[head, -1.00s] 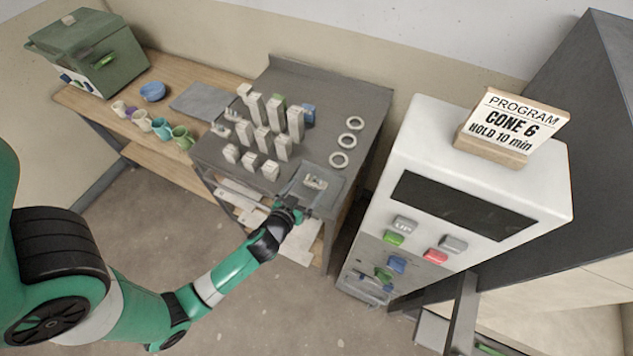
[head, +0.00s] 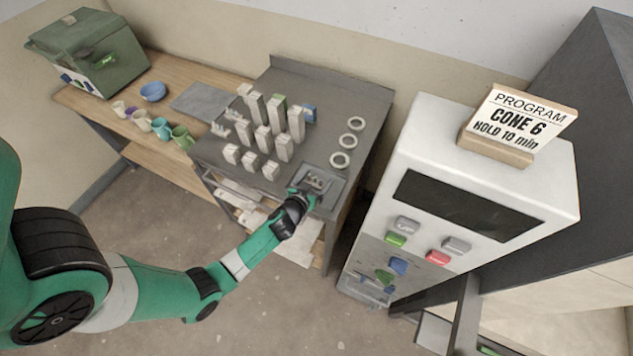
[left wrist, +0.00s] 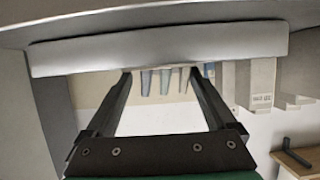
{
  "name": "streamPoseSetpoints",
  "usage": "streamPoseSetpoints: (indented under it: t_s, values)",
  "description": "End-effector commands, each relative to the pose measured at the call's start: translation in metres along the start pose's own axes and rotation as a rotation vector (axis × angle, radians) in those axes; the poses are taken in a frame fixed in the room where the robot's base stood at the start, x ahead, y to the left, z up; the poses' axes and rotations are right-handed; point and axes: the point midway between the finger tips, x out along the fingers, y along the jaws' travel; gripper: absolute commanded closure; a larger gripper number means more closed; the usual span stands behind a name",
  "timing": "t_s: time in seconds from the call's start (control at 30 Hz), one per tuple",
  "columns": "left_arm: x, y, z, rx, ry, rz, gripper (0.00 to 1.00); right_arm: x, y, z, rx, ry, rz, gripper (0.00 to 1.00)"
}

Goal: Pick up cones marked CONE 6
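The program sign (head: 519,117) reads "CONE 6, HOLD 10 min". Several pale boxes stand grouped on the grey table (head: 352,93); their markings are too small to read. A shallow grey tray (head: 336,186) at the table's front right corner holds small pale pieces. My left gripper (head: 312,190) is at the tray's near side and hides part of it. In the left wrist view its two fingers (left wrist: 160,74) stand apart. Several small tapered cones, grey and bluish (left wrist: 165,82), show beyond and between the fingertips, not gripped. My right gripper is not in view.
Three white rings (head: 350,139) lie on the table's right side. A white controller cabinet (head: 465,180) with buttons stands right of the table. Several cups (head: 161,127), a blue bowl (head: 152,91) and a green box (head: 92,55) are on the wooden bench at left.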

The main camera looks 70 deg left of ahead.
Motion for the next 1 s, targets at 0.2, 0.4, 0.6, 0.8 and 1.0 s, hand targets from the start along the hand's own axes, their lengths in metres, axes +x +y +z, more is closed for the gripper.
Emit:
streamPoseSetpoints:
  t_s: [0.2, 0.4, 0.6, 0.8, 1.0]
  values:
    - [0.0, 0.0, 0.0, 0.0, 0.0, 0.0, 0.52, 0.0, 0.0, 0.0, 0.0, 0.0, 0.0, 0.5]
    - [0.0, 0.0, 0.0, 0.0, 0.001, 0.0, 0.69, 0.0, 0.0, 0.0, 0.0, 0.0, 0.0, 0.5]
    - [-0.002, 0.0, -0.004, 0.0, 0.001, 0.0, 0.69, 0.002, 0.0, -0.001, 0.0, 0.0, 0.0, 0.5]
    - [-0.011, 0.0, -0.027, -0.001, 0.003, 0.0, 0.69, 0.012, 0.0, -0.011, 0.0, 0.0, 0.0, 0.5]
    - [-0.06, 0.023, -0.061, 0.002, 0.005, 0.008, 0.69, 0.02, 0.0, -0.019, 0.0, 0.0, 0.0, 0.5]
